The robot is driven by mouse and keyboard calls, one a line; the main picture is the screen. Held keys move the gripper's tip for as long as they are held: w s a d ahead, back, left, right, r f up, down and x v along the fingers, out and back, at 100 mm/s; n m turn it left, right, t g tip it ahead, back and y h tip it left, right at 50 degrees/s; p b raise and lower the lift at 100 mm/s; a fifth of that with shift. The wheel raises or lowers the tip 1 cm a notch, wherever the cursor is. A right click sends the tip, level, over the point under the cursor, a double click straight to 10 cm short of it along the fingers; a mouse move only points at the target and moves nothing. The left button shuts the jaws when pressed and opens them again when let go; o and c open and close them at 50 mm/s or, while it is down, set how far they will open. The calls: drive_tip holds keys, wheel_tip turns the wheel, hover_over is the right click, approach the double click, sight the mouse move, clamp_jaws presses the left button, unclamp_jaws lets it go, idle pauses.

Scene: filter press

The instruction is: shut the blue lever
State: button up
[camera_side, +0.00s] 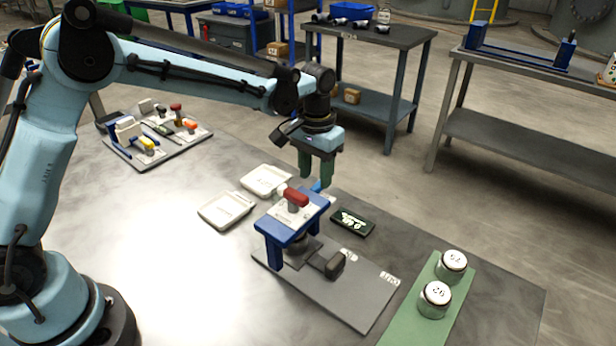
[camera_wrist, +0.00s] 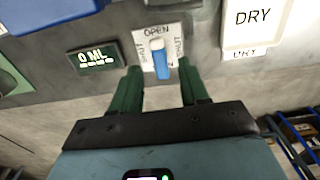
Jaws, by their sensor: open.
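The blue lever (camera_wrist: 160,62) stands on a white label plate (camera_wrist: 143,45) marked OPEN at the top and SHUT on the left and right sides. In the side view a small part of the blue lever (camera_side: 317,186) shows just below my fingertips, behind the press. My gripper (camera_side: 318,180) points down with its two green fingers apart and empty. In the wrist view my gripper (camera_wrist: 160,75) has one finger on each side of the lever, with gaps showing. I cannot tell whether the fingertips are level with the lever.
The blue press frame (camera_side: 275,230) with a red handle (camera_side: 296,196) stands close in front of my gripper. A dark display (camera_wrist: 97,58) reads 0 ML. White trays (camera_side: 227,210) lie to the left. Two numbered cylinders (camera_side: 435,299) stand on a green mat at the right.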

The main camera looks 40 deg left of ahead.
drive_tip(key=shift+f, duration=1.4)
drive_tip(key=shift+c, duration=0.2)
clamp_jaws()
